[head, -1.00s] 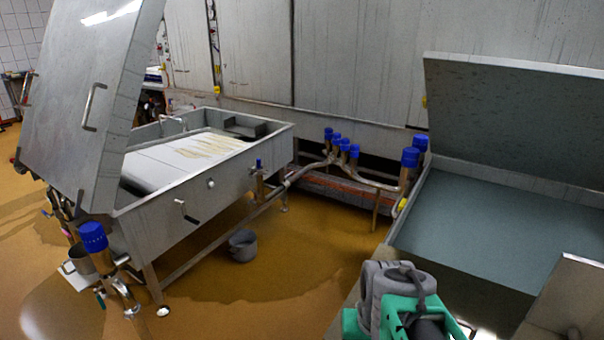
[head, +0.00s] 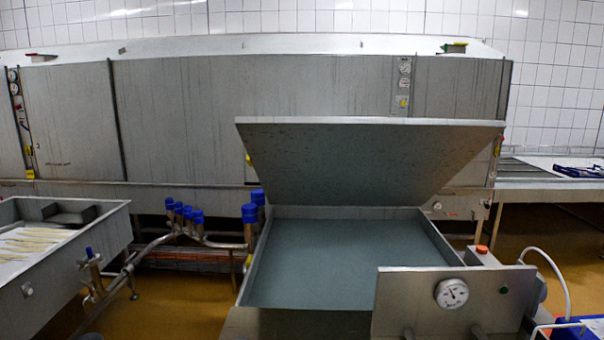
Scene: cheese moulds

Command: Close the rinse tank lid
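A rectangular steel tank (head: 262,262) stands in the middle of the head view, with a flat, blue-grey surface inside it. Its wide grey lid (head: 370,165) is raised, hinged along the tank's back edge and leaning back, so the tank is open. No handle shows on the lid's visible face. My gripper is not in view, so its distance from the lid cannot be told.
A control panel with a round gauge (head: 451,293) stands at the tank's front right. Pipes with blue caps (head: 187,215) run left of it. A steel vat (head: 105,238) stands at far left. Orange floor (head: 170,285) shows between vat and tank. A long steel cabinet (head: 200,110) blocks the back.

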